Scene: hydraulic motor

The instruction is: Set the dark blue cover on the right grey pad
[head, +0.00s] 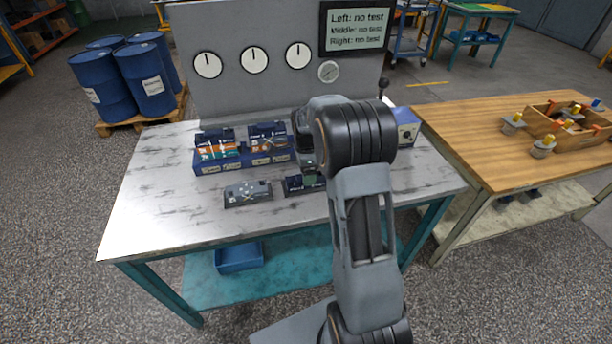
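A dark blue rack (228,163) stands on the workbench, with raised dark blue pieces at its back; I cannot tell which is the cover. In front lies a dark grey pad-like block (247,193) with small light parts on top. To its right a second dark block (294,185), with a little green at its edge, is partly hidden by my arm. My gripper (308,172) points down close above this right block, mostly hidden behind my wrist. I cannot see its fingers clearly, nor whether it touches or holds anything.
A grey panel (232,100) with dials and a "no test" screen (357,27) stands behind the bench. A blue box (403,128) stands right of my arm. The bench's left side (150,195) is clear. A wooden table (470,130) with a crate is at right.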

